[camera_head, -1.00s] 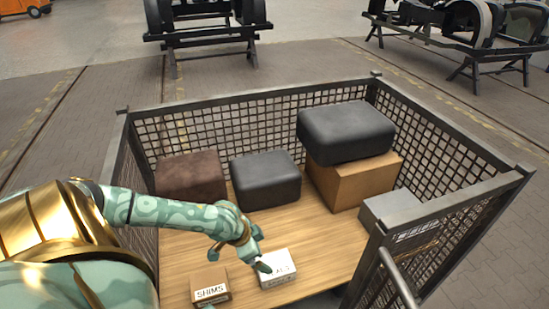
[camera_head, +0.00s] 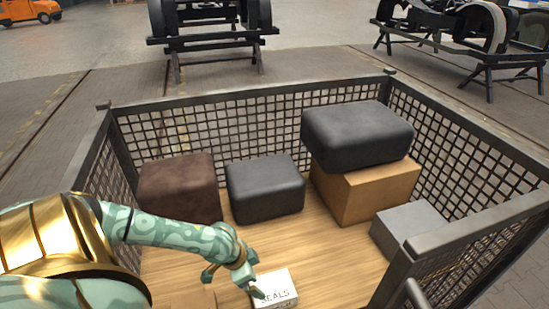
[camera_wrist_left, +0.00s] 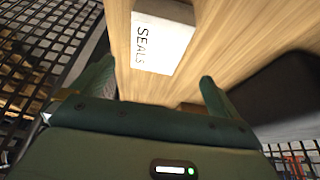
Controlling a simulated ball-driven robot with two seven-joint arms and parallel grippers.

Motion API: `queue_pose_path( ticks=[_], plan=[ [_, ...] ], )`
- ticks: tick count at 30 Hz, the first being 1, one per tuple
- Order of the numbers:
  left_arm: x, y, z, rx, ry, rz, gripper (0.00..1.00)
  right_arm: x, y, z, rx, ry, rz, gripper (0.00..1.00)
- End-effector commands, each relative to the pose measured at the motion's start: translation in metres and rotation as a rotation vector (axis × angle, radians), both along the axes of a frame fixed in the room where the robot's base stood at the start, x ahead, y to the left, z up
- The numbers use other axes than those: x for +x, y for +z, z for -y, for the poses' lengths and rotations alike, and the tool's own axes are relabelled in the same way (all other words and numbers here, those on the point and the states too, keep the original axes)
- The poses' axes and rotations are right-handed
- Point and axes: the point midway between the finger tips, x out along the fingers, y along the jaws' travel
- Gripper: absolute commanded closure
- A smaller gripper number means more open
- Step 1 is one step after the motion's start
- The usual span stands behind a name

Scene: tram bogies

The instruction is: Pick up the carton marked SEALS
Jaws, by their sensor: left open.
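The carton marked SEALS (camera_head: 278,289) is a small white box on the wooden floor of the mesh cage, at the bottom of the head view. It also shows in the left wrist view (camera_wrist_left: 163,42), beyond the fingertips, with its lettering running sideways. My left gripper (camera_head: 234,284) is open and empty, at the carton's left in the head view. One finger overlaps the carton's left edge there. In the left wrist view the open fingers (camera_wrist_left: 156,76) stand apart with the carton ahead, not between them. Whether a finger touches it I cannot tell. My right gripper is not in view.
A brown carton (camera_head: 193,299) is partly cut off left of SEALS. Behind are a brown bundle (camera_head: 180,188), a dark grey bundle (camera_head: 265,188), and a cardboard box (camera_head: 367,190) under a black bundle (camera_head: 357,136). A grey box (camera_head: 408,231) stands right. Mesh walls (camera_head: 245,97) enclose everything.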

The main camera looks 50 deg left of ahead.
Motion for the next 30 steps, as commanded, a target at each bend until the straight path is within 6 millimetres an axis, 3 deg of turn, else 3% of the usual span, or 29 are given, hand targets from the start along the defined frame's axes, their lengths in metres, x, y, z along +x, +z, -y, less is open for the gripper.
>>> queue_pose_path(
  ticks=[6,10,19,27,30],
  plan=[
    [0.017,-0.057,0.011,-0.004,0.002,-0.006,0.00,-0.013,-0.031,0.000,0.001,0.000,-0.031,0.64],
    [0.027,-0.082,0.015,-0.002,0.000,-0.006,0.00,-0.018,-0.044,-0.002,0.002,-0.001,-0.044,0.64],
    [0.036,-0.101,0.021,-0.002,0.000,-0.002,0.00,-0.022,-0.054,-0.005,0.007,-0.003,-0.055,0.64],
    [0.050,-0.141,0.030,-0.001,0.001,-0.005,0.00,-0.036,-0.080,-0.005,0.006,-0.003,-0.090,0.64],
    [0.052,-0.142,0.031,0.000,0.000,-0.001,0.00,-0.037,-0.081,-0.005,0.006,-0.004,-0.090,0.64]
  ],
)
